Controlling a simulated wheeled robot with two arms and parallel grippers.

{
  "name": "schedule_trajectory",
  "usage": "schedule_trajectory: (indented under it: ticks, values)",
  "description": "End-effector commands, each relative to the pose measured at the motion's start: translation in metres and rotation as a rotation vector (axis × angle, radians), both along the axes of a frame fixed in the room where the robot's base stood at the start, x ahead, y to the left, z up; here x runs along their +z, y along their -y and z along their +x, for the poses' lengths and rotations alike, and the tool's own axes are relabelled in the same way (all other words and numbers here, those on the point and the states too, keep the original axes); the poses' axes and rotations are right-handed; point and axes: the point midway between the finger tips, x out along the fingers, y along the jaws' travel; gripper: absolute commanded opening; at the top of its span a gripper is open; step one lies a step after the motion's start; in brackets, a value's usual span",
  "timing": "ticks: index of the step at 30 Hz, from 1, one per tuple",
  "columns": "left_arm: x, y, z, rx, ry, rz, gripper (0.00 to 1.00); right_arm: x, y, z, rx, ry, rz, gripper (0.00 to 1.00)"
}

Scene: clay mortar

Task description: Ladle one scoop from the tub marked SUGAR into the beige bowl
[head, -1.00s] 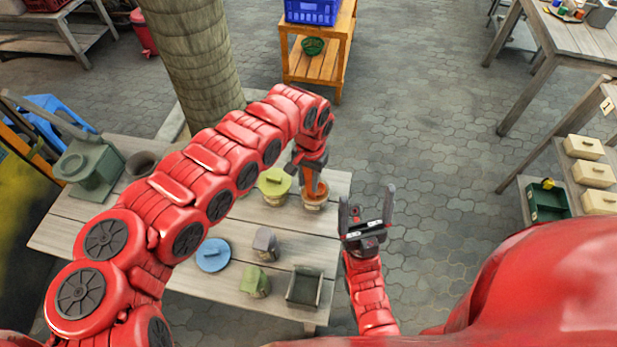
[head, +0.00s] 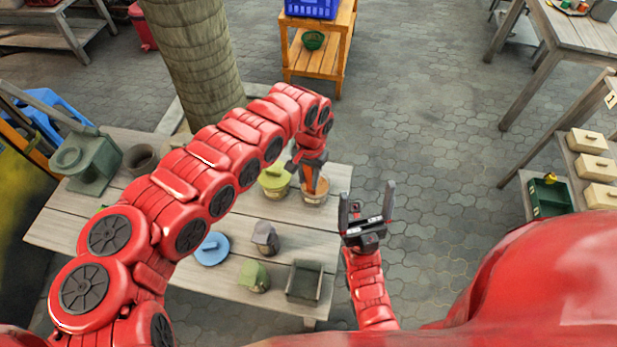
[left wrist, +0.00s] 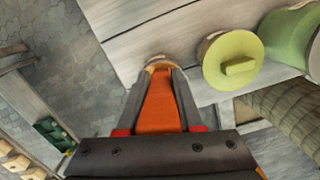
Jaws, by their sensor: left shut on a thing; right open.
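My left gripper (head: 312,160) is shut on an orange handle (head: 314,183), which looks like the ladle's. The handle also fills the middle of the left wrist view (left wrist: 158,105). It points down into an open tub (head: 325,198) with a beige wall and brownish inside, at the table's right edge. The ladle's lower end is hidden, and no SUGAR lettering is legible. A tub with a yellow-green lid (head: 274,178) stands just left; its lid shows in the left wrist view (left wrist: 235,58). My right gripper (head: 366,218) is open and empty, right of the table. I cannot make out a beige bowl.
On the wooden table (head: 185,277) are a blue lid (head: 212,249), a grey object (head: 265,237), a green object (head: 254,276), a square dark box (head: 303,282), a dark pot (head: 141,159) and a grey-green device (head: 88,163). A tree trunk (head: 193,60) rises behind.

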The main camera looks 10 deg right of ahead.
Motion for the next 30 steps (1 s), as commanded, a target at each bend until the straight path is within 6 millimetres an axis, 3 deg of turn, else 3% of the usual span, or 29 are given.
schedule_trajectory:
  ticks: [5,24,30]
  values:
    - [0.005,0.0,0.0,0.0,0.0,0.0,0.0,0.004,0.0,0.0,0.0,0.0,0.0,0.86]
    - [0.087,0.0,0.001,0.001,0.002,0.0,0.0,0.061,0.0,0.0,0.0,0.0,0.0,0.86]
    - [0.096,0.0,0.0,0.0,0.001,0.0,0.0,0.065,0.0,0.0,0.0,0.0,0.0,0.86]
